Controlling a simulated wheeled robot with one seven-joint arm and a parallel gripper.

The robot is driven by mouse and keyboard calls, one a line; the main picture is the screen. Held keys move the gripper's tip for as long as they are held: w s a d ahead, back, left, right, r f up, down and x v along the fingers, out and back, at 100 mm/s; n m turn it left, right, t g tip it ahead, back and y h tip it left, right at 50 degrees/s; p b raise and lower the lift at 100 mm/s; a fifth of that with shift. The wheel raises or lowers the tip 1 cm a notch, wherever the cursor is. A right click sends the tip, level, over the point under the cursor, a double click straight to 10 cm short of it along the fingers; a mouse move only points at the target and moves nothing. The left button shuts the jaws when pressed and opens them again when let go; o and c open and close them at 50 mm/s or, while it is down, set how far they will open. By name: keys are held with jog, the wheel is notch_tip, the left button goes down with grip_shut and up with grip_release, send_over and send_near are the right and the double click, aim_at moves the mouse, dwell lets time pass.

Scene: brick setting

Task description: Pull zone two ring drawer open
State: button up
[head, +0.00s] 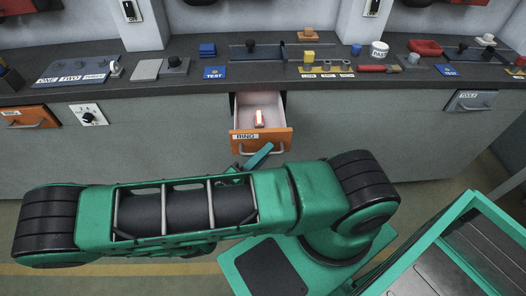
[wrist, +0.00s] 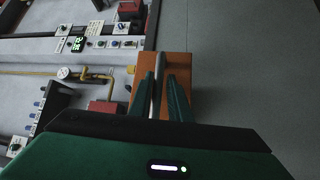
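The orange-fronted drawer labelled RING (head: 246,136) stands pulled out from the grey counter, its pale inside showing. A small orange-and-white object (head: 259,118) lies in it. The grey bar handle (wrist: 158,90) of the drawer runs lengthwise between my gripper's fingers in the wrist view. My gripper (wrist: 163,78) has its two green fingers apart, one on each side of the bar, with orange front showing between the bar and the right finger. In the head view my gripper (head: 258,156) is at the drawer front, partly hidden by my arm.
Another orange drawer (head: 22,118) is at the far left, and a grey one (head: 470,102) at the right. The dark countertop (head: 130,86) above carries switches, blocks and tools. A green-framed cart (head: 440,240) stands at the lower right.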

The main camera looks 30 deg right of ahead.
jog(key=shift+o, duration=0.8)
jog(key=shift+r, duration=0.1)
jog(key=v, duration=1)
jog(key=shift+a, duration=0.4)
